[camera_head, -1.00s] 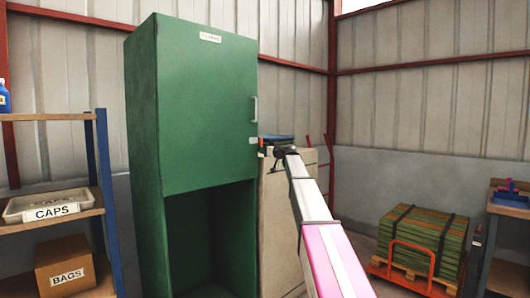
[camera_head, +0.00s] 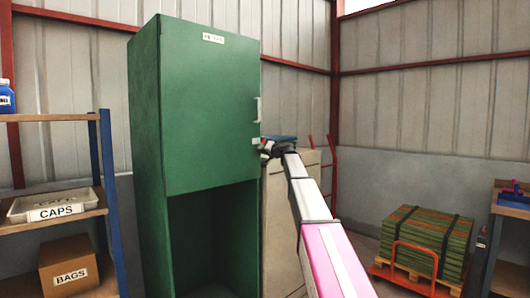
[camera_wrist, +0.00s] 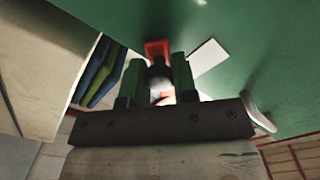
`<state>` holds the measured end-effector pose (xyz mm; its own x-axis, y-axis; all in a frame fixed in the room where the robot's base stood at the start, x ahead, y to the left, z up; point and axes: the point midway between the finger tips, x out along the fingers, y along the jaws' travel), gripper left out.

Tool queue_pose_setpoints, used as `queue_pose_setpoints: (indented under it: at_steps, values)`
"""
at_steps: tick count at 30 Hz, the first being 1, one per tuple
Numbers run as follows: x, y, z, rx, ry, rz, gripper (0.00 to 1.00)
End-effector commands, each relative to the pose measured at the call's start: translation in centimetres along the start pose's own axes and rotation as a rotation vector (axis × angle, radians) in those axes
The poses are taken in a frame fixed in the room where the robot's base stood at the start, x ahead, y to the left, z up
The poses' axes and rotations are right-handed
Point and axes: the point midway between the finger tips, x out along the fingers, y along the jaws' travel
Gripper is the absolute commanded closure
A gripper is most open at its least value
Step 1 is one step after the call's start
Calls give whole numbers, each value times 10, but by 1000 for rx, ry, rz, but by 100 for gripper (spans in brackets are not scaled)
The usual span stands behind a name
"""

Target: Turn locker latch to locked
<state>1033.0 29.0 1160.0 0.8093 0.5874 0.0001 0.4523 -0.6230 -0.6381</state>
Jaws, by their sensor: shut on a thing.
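The green locker (camera_head: 205,110) stands upright with its upper door shut and an open compartment below. A pale vertical handle (camera_head: 258,110) is on the door's right side. The latch shows as a red piece (camera_wrist: 157,48) on the green door in the wrist view, beside a white plate (camera_wrist: 207,58). My gripper (camera_wrist: 158,78) is at the latch, its two fingers closed around a small part there. In the head view my gripper (camera_head: 268,148) is at the door's right edge, below the handle. The fingers hide most of the latch, so its angle cannot be told.
A beige cabinet (camera_head: 283,210) stands right of the locker, with folded blue and green items (camera_wrist: 98,72) on top. A shelf with a CAPS bin (camera_head: 55,208) and a BAGS box (camera_head: 69,268) is at left. A pallet stack (camera_head: 425,240) is at right.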

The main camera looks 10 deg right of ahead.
Motion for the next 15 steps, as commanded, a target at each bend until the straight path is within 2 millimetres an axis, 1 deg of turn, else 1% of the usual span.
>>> queue_pose_setpoints:
  at_steps: [15]
  values:
    - [0, -25, -6, 486, -1, 0, 100]
